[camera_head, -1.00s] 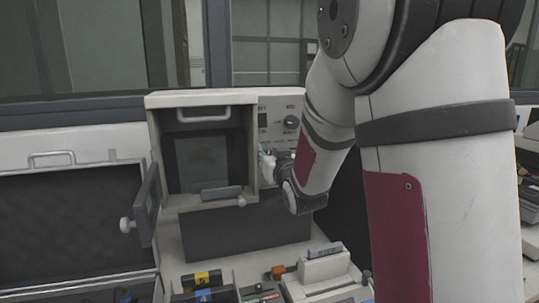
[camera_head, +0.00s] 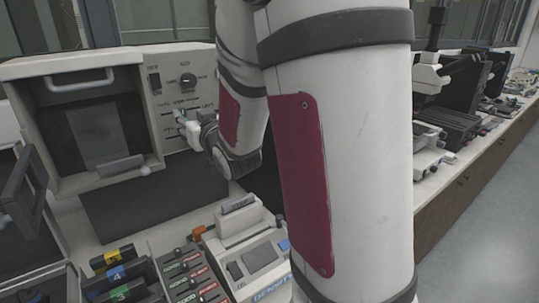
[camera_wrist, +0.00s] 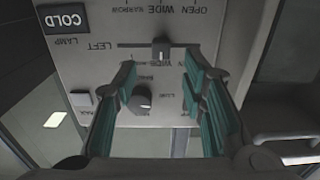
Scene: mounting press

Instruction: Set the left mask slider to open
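My gripper (camera_wrist: 160,66) is open, with one teal-padded finger on each side of the slider knob. Contact with the knob cannot be told. In the head view, my gripper (camera_head: 183,123) is at the control panel (camera_head: 160,104), below the round knob, and my arm hides part of the panel.
A round knob (camera_wrist: 142,100) and a COLD lamp label (camera_wrist: 66,20) are on the panel. A white device (camera_head: 248,262) and several coloured-label items lie below. Microscopes stand at right.

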